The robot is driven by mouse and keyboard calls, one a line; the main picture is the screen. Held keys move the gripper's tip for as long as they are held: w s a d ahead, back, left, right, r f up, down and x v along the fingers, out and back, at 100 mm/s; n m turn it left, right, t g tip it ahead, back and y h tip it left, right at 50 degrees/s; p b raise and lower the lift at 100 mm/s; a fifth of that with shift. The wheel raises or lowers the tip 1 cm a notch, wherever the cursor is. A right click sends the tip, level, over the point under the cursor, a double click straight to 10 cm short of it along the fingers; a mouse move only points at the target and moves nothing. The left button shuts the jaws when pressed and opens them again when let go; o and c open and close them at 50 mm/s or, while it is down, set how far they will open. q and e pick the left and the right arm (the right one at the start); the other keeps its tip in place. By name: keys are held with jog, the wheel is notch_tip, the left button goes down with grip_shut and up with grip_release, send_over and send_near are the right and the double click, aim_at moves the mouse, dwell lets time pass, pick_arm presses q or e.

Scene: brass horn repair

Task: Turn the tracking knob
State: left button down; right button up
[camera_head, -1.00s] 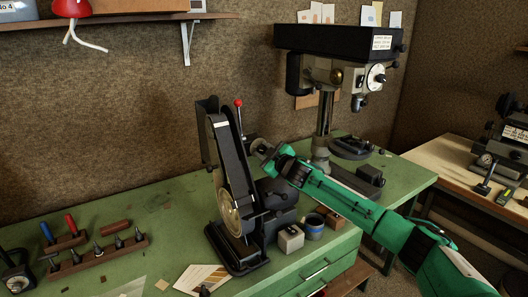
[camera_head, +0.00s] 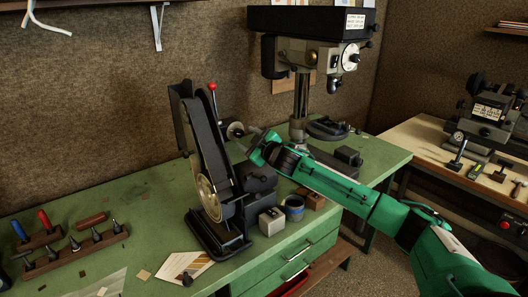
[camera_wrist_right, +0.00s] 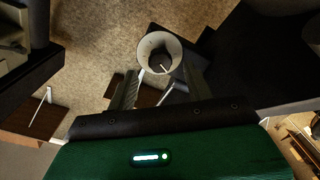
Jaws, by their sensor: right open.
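The belt grinder (camera_head: 204,135) stands on the green workbench, with a red-tipped lever at its top. A small round grey knob (camera_head: 236,130) sticks out on its right side; I take it as the tracking knob. My right gripper (camera_head: 246,144) is at this knob, coming from the right. In the right wrist view the pale, cup-shaped round knob (camera_wrist_right: 160,50) lies between and slightly beyond the fingertips of my open right gripper (camera_wrist_right: 159,72). I cannot tell whether a finger touches it. My left gripper is not in view.
A drill press (camera_head: 304,60) stands behind my right arm. A small grey block (camera_head: 271,221), a blue-banded cup (camera_head: 293,208) and a brown block (camera_head: 312,199) sit below my forearm. A tool rack (camera_head: 78,252) is at the left. The bench's left middle is fairly clear.

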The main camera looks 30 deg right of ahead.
jog(key=s+d+b, duration=0.1)
jog(key=s+b, duration=0.2)
jog(key=s, duration=0.6)
jog(key=shift+s, duration=0.25)
jog(key=shift+r, duration=0.1)
